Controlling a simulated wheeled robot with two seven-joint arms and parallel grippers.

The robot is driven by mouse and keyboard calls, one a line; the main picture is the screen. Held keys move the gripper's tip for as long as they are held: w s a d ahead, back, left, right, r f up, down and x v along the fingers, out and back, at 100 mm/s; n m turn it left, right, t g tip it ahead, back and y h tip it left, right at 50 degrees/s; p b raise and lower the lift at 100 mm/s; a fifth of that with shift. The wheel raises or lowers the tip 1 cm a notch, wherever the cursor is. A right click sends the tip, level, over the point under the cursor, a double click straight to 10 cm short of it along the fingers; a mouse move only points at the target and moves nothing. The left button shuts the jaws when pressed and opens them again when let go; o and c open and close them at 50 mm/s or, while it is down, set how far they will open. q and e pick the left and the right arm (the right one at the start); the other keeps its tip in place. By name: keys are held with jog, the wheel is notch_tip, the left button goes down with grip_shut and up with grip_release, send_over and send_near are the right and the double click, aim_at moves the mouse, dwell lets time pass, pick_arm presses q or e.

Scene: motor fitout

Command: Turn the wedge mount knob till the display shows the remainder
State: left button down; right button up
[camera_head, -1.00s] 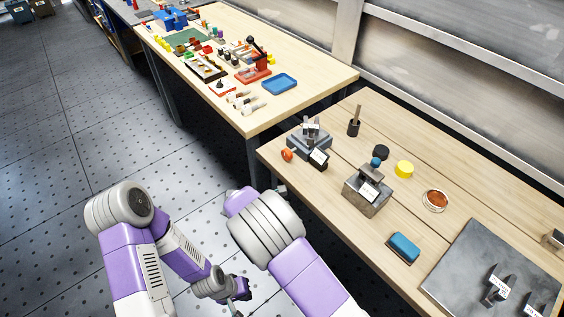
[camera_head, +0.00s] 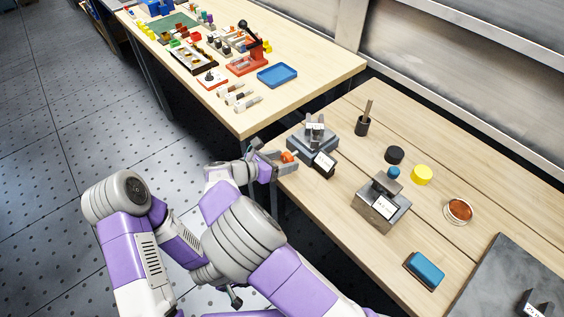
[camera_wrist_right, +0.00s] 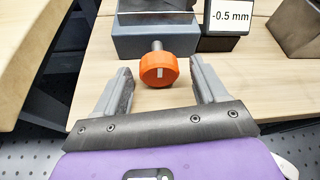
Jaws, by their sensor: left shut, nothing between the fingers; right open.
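The wedge mount (camera_head: 312,143) stands at the near left corner of the right-hand bench. My right gripper (camera_wrist_right: 160,76) is open, with one finger on each side of the knob. Gaps show between both fingers and the knob. My left gripper (camera_head: 236,298) is shut and empty, low over the floor and partly hidden by my right arm.
A grey block (camera_head: 376,212) with a blue-topped part and a label stands to the right. A black puck (camera_head: 394,155), yellow puck (camera_head: 422,174), round dish (camera_head: 458,211) and blue eraser-like block (camera_head: 426,268) lie farther right. A pen cup (camera_head: 362,127) stands behind the mount.

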jog(key=shift+d, duration=0.1)
jog(key=c, duration=1.1)
jog(key=shift+o, duration=0.2)
jog(key=shift+m+t, duration=0.3)
jog(key=shift+m, duration=0.1)
jog(key=shift+m+y, duration=0.3)
jog(key=shift+m+t+y, duration=0.3)
jog(key=shift+m+t, duration=0.3)
jog(key=shift+m, duration=0.2)
jog(key=o, duration=1.1)
jog(key=shift+c, duration=0.2)
